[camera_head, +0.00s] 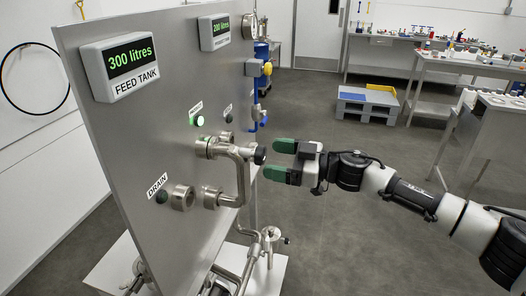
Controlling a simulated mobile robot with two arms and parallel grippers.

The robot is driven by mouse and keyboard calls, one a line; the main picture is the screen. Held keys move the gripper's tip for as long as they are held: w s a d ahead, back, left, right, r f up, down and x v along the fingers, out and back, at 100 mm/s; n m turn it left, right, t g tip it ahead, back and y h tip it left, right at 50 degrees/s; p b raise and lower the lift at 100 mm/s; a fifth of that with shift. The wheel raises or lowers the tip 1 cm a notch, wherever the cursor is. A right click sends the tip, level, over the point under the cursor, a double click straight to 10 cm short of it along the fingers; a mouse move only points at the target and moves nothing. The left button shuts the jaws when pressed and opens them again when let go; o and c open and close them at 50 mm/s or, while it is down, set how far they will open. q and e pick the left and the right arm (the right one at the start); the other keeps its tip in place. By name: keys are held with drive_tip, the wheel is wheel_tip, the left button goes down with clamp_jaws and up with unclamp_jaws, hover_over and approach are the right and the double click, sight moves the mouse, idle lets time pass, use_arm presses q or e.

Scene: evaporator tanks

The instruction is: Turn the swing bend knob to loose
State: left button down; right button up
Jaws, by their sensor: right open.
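The swing bend (243,178) is a curved steel pipe on the front of the upright metal panel (160,150). It joins an upper port to a lower port. Its black knob (260,156) sticks out to the right at the upper end. My right gripper (272,160) comes in from the right with its two green fingers apart, one higher and one lower. The fingertips are close to the knob, which is level with the gap between them. I cannot tell whether they touch it. My left gripper is out of view.
The panel carries a "300 litres" feed tank display (124,66), a second display (214,31) and a lit green lamp (198,121). An open port (182,197) sits by the DRAIN label. More pipework with a valve (271,234) stands below.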

sight(265, 157)
drive_tip(key=shift+x, duration=1.7)
drive_tip(key=c, duration=0.9)
